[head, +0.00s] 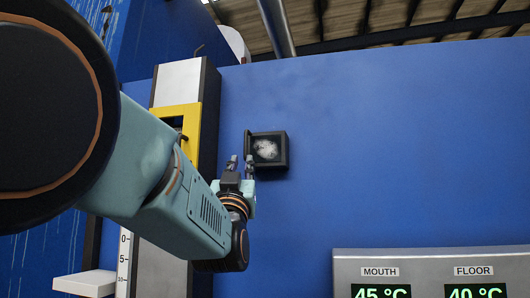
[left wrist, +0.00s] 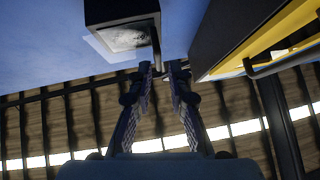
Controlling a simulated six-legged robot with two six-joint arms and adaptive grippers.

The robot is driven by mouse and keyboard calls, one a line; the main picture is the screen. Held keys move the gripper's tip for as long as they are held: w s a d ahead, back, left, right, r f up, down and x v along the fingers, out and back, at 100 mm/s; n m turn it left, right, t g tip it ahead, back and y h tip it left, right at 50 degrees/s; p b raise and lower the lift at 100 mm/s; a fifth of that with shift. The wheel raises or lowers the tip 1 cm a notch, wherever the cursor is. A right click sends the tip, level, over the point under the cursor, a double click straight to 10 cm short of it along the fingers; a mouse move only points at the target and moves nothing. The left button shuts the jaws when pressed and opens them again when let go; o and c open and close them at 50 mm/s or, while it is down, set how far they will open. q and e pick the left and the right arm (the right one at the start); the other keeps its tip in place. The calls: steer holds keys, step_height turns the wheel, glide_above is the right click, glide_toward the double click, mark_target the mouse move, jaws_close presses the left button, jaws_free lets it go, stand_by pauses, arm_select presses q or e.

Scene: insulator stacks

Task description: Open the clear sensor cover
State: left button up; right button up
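The sensor box (head: 267,149) is a small dark square frame on the blue wall, with a whitish, cloudy face. In the left wrist view the box (left wrist: 122,14) is at the top, left of the fingers. A thin dark edge (left wrist: 156,50) sticks out from its right side there, close to the fingertips; I cannot tell if it is part of the cover. How far the clear cover stands open is unclear. My left gripper (head: 241,160) is at the box's left edge. In the wrist view its fingers (left wrist: 159,68) are apart, with a narrow gap. My right gripper is out of view.
A yellow panel (head: 190,118) on a grey and black column stands left of the box; it also shows in the left wrist view (left wrist: 285,38). A display (head: 430,268) reading MOUTH and FLOOR is at lower right. The blue wall right of the box is bare.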

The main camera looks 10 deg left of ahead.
mark_target(245, 142)
arm_select(q)
steer(key=shift+t+y, duration=0.3)
steer(key=r+p, duration=0.2)
steer(key=r, duration=0.1)
steer(key=w+r+p, duration=0.1)
steer(key=r, duration=0.1)
steer(key=shift+d+r, duration=0.25)
steer(key=shift+d, duration=0.1)
steer(key=w, duration=0.1)
steer(key=r+p, duration=0.1)
steer(key=w, duration=0.1)
steer(key=shift+w+a+r, duration=0.2)
steer(key=shift+w+r, duration=0.05)
steer(key=shift+w, duration=0.1)
steer(key=shift+w+a+f, duration=0.35)
steer(key=shift+w+a, duration=0.1)
steer(key=shift+w, duration=0.15)
steer(key=c, duration=0.4)
steer(key=shift+s+d+r, duration=0.1)
steer(key=shift+d, duration=0.1)
steer(key=shift+s+a+r, duration=0.1)
steer(key=shift+s, duration=0.05)
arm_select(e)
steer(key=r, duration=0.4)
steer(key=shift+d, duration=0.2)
